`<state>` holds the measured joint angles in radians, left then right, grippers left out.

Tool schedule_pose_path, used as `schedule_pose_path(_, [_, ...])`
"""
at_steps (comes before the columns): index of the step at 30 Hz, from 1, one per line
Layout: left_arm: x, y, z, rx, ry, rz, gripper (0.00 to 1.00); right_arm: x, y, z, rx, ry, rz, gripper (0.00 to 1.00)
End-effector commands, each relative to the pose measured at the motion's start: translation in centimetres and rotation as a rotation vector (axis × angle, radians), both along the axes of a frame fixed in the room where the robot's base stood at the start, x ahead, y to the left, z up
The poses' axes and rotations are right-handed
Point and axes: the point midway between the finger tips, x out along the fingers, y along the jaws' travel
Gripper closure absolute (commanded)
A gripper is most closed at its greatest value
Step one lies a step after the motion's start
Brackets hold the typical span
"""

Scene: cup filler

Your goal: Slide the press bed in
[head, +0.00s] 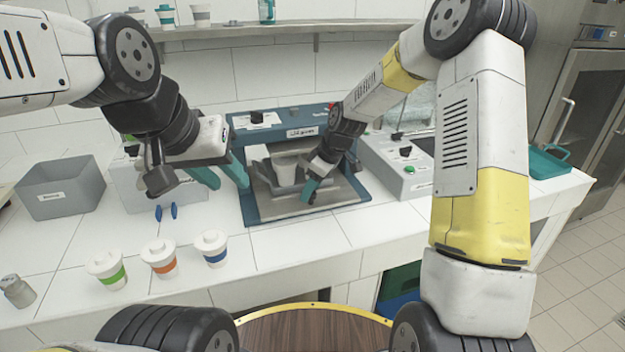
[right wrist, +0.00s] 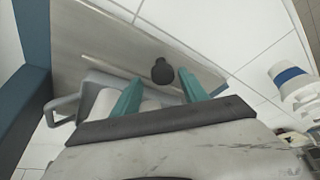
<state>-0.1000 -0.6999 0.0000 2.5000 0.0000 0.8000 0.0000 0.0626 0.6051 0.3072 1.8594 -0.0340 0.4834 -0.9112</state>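The press (head: 262,135) is a blue-framed machine against the back wall. Its steel press bed (head: 345,193) lies at the front, carrying a grey holder (head: 290,172) with a pale cup-like piece in it. In the right wrist view the bed (right wrist: 95,40) bears a black knob (right wrist: 163,71) near its edge. My right gripper (head: 310,192) is low over the bed; in its wrist view the teal fingers (right wrist: 158,88) are open, with the knob just ahead of and between the tips, apparently not gripped. My left gripper (head: 225,172) is open and empty, left of the press.
Lidded cups with green (head: 107,270), orange (head: 160,258) and blue (head: 212,249) bands stand along the counter front. A control box (head: 405,175) stands right of the press. A teal tray (head: 548,163) is further right.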

Motion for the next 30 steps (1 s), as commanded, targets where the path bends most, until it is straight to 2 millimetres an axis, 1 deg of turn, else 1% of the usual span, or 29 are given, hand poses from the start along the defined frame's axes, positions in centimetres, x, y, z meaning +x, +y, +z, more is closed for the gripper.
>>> schedule_pose_path(8, [0.0,0.0,0.0,0.0,0.0,0.0,0.64,-0.2,-0.1,0.2,-0.001,0.003,0.001,0.49])
schedule_pose_path(11, [0.0,0.0,0.0,0.0,0.0,0.0,0.64,-0.3,-0.5,1.2,-0.001,0.002,-0.001,0.49])
schedule_pose_path(18, [0.0,0.0,0.0,0.0,0.0,0.0,0.64,-1.0,-1.9,5.0,-0.001,0.001,-0.001,0.49])
schedule_pose_path(21, [0.0,0.0,0.0,0.0,0.0,0.0,0.64,-1.2,-2.4,6.2,-0.001,0.001,-0.002,0.49])
schedule_pose_path(25, [0.0,0.0,0.0,0.0,0.0,0.0,0.64,-1.4,-2.6,7.0,0.0,0.002,0.001,0.49])
schedule_pose_path(30, [0.0,0.0,0.0,0.0,0.0,0.0,0.64,-1.5,-2.6,7.2,-0.001,0.003,0.001,0.49])
